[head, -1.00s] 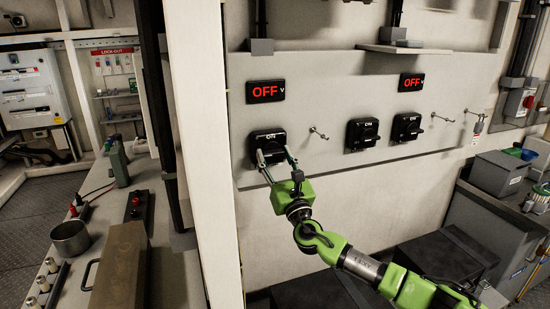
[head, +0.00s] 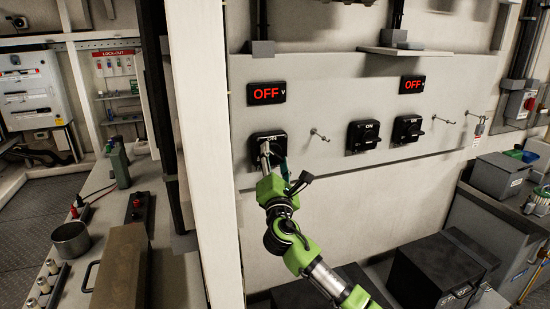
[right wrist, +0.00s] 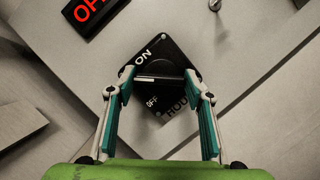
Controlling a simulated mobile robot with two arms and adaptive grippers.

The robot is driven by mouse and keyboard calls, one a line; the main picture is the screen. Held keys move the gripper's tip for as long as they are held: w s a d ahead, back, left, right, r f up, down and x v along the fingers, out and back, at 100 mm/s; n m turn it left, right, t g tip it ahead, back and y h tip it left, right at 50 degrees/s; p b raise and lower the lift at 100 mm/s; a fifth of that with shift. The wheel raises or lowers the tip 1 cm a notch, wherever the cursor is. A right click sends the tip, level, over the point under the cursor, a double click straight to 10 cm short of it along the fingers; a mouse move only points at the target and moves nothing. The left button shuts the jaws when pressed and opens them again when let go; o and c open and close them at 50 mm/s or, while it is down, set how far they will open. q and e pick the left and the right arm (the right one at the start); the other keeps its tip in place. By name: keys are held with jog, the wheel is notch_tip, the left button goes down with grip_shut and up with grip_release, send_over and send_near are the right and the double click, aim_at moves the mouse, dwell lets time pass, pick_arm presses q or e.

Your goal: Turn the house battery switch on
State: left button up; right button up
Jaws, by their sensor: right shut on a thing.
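The house battery switch (head: 258,139) is the leftmost black switch on the grey wall panel. In the right wrist view its plate (right wrist: 157,54) shows ON, OFF and part of the word HOUSE. The red display (head: 266,93) above it reads OFF. My right gripper (head: 273,158) is at this switch, its two fingers on either side of the knob (right wrist: 160,80) and shut on it. In the wrist view the knob's bar lies across between the fingertips, its left end between ON and OFF. My left gripper is not in view.
Small hooks (head: 320,135) stick out of the panel. A white post (head: 203,150) stands close on the left. Dark boxes (head: 436,268) stand below at the right.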

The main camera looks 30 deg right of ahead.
jog(key=m, duration=0.2)
jog(key=m+g+p, duration=0.2)
jog(key=m, duration=0.1)
jog(key=shift+r+m+h, duration=0.25)
jog(key=shift+m+h, duration=0.05)
jog(key=m+g+p, duration=0.1)
jog(key=m+p, duration=0.1)
jog(key=m, duration=0.2)
jog(key=shift+g+p, duration=0.3)
jog(key=shift+p, duration=0.05)
jog(key=o, duration=1.1)
jog(key=shift+s+f, duration=0.1)
jog(key=v, duration=1.2)
jog(key=shift+r, duration=0.35)
jog(key=shift+d, duration=0.1)
